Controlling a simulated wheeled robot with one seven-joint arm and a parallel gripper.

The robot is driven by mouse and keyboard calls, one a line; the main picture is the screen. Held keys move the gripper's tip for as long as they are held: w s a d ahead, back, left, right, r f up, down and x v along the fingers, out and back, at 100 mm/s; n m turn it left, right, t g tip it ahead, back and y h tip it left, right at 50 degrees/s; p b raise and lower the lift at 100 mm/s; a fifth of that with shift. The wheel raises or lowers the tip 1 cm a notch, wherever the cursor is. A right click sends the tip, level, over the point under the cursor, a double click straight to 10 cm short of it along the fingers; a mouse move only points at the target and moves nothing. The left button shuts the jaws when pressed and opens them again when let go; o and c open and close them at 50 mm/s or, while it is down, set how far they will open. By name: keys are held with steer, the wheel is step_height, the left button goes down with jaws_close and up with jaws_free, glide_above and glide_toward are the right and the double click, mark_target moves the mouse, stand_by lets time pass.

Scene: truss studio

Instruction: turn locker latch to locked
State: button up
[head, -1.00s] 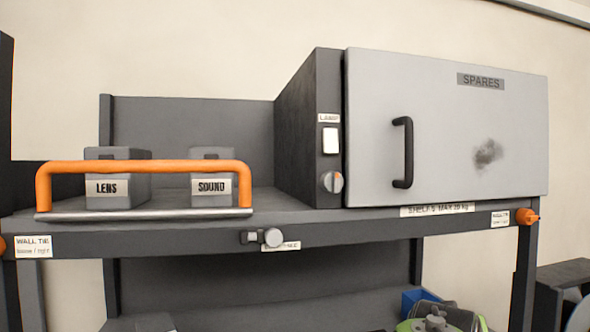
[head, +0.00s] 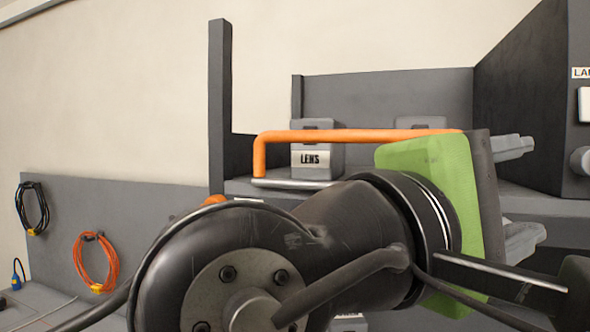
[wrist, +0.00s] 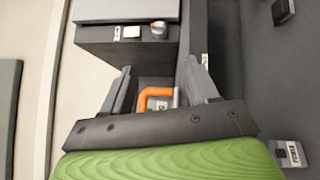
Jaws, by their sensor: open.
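A round grey knob (head: 582,160), which may be the latch, is partly cut off below the white switch (head: 585,104). In the wrist view the knob (wrist: 159,29) shows on the locker's dark front strip, but its exact angle is too small to read. My gripper (head: 517,195) is open and empty, pointing right in front of the shelf. In the wrist view its fingers (wrist: 158,72) are spread, well short of the knob.
An orange rail (head: 350,136) runs along the shelf front, close behind my gripper; it also shows between the fingers in the wrist view (wrist: 155,93). A grey LENS box (head: 318,160) stands behind it. Coiled cables (head: 92,262) hang at left.

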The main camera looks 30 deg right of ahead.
glide_toward(586, 163)
steer(key=d, duration=0.2)
steer(key=d+p, duration=0.1)
steer(key=d, duration=0.2)
steer(key=d+r, duration=0.1)
steer(key=d, duration=0.2)
steer(key=shift+s+d+p, duration=0.2)
steer(key=shift+p, duration=0.2)
steer(key=shift+f, duration=0.1)
steer(key=c, duration=1)
